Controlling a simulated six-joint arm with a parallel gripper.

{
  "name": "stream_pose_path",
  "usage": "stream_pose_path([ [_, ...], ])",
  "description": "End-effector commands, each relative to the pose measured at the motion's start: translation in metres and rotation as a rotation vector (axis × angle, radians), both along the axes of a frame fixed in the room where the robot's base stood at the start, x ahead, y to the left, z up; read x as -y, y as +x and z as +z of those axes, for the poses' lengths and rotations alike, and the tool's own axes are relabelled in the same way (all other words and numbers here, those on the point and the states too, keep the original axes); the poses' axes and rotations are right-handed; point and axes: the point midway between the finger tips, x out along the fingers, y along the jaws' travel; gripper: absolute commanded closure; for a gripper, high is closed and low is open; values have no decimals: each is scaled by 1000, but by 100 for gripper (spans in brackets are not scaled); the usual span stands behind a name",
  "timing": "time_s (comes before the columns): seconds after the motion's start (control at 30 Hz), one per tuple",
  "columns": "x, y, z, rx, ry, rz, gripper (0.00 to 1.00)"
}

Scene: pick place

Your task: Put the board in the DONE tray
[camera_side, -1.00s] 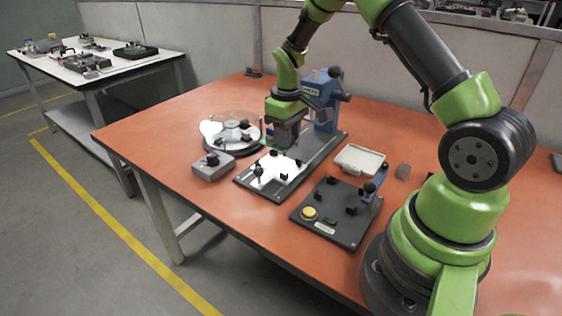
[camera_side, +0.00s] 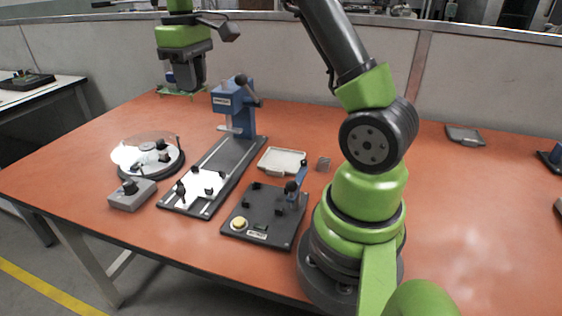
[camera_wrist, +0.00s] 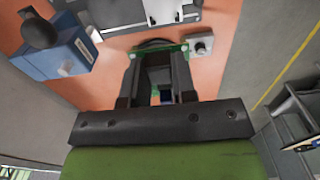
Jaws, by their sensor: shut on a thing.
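My gripper (camera_side: 184,88) is high above the far left part of the orange table. It is shut on a thin green board (camera_side: 172,94), which shows as a green edge under the jaws. The wrist view shows the two fingers (camera_wrist: 161,92) with the green board (camera_wrist: 184,50) across their tips; most of the board is hidden by the fingers. A shallow pale tray (camera_side: 282,153) lies on the table right of the blue press, well apart from my gripper. I cannot read a DONE label on it.
The blue press (camera_side: 232,105) with its lever stands on a long dark base holding a white plate (camera_side: 200,188). A round clear-covered turntable (camera_side: 148,155), a grey knob box (camera_side: 132,194) and a dark fixture (camera_side: 262,215) with a yellow button stand nearby. The table's right is mostly clear.

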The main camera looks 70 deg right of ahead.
Motion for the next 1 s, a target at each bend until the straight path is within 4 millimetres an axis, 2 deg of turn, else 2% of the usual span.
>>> stream_pose_path([
  [0.1, 0, 0, 20, 5, -2, -1, 92],
  [0.5, 0, 0, 50, 1, 1, -2, 92],
  [0.77, 29, -15, 48, -2, 2, -6, 92],
  [1.0, 69, -40, 48, -1, 2, -8, 92],
])
